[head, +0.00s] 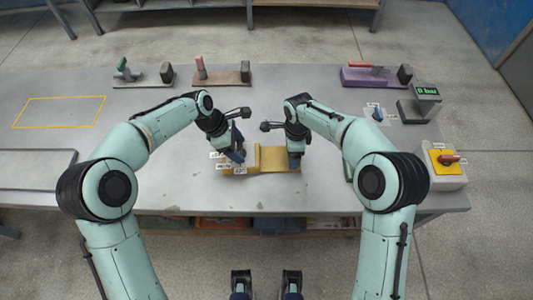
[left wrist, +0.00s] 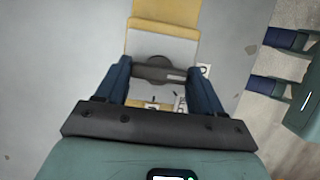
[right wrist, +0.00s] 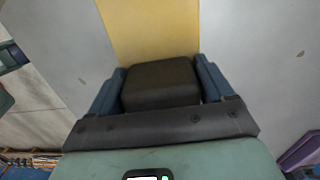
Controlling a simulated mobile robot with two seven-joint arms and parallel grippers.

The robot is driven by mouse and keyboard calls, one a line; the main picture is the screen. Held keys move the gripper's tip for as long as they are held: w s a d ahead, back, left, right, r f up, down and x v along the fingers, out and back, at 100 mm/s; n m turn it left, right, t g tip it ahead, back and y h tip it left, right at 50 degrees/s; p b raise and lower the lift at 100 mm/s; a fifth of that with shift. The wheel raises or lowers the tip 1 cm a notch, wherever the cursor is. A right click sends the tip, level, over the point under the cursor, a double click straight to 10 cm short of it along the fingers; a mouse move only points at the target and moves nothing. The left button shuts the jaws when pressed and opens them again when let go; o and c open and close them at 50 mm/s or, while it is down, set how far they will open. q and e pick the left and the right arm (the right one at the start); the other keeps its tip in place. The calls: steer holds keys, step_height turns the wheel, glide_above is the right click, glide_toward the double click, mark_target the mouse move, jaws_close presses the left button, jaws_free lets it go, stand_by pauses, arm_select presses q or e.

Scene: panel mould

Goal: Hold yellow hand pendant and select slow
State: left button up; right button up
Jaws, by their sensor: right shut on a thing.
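The yellow hand pendant (head: 278,158) lies at the table's front middle; I cannot tell whether it touches the table. Its yellow body also shows in the left wrist view (left wrist: 165,14) and the right wrist view (right wrist: 150,30). My right gripper (head: 295,162) is shut on the pendant's dark block-shaped end (right wrist: 160,82). My left gripper (head: 236,156) is at the pendant's other, grey end. Its fingers stand apart on both sides of a dark round selector knob with a bar (left wrist: 155,70). Small white labels (left wrist: 180,104) sit around the knob; their words are partly hidden and unreadable.
At the back stand a green-handled clamp (head: 124,70), a red-handled one (head: 201,70) and a purple block (head: 368,77). On the right are a green display box (head: 427,93), a blue knob (head: 378,114) and a yellow-plated red switch (head: 449,160). The table's left side is largely clear.

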arm_select(q)
steer(key=c, duration=0.3)
steer(key=shift+c, duration=0.2)
steer(key=shift+m, duration=0.3)
steer(key=m+g, duration=0.1)
steer(key=m, duration=0.3)
steer(key=shift+w+g, duration=0.15)
steer(key=shift+g, duration=0.25)
steer(key=shift+w+d+m+g+y, duration=0.1)
steer(key=shift+m+g+y, duration=0.2)
steer(key=shift+m, duration=0.75)
steer(key=shift+m+g+y, duration=0.2)
steer(key=shift+m+g, duration=0.1)
steer(key=shift+m, duration=0.75)
steer(key=shift+r, duration=0.1)
steer(key=o, duration=1.1)
steer(key=shift+c, duration=0.2)
